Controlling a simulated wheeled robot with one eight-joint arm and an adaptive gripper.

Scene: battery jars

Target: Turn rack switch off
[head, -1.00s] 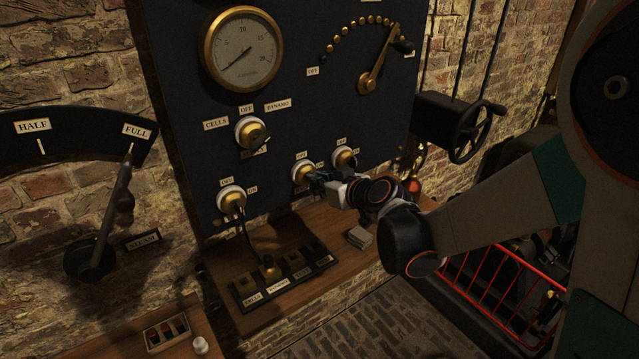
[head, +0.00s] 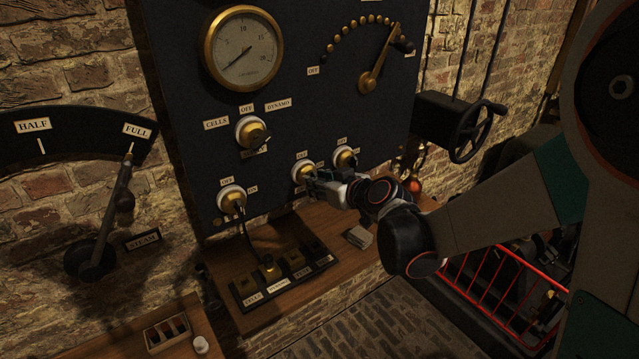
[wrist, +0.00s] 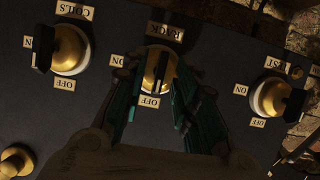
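The rack switch (wrist: 150,84) is a round brass knob with a dark lever, set on the black panel. In the wrist view the picture is upside down, with the RACK label at the top and the OFF label (wrist: 150,101) below. The lever stands roughly upright in that picture, in line with OFF; its tip is partly hidden. My gripper (wrist: 160,72) has its teal fingers spread on either side of the lever, with gaps showing; contact is unclear. In the head view the switch (head: 301,170) is the middle of the lower row, with my gripper (head: 311,184) just in front.
The coils switch (wrist: 70,50) and the test switch (wrist: 270,98) flank it closely. A wooden shelf (head: 330,225) with a labelled terminal block (head: 283,279) lies below. A handwheel (head: 468,137) and a red railing (head: 490,285) stand to the right.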

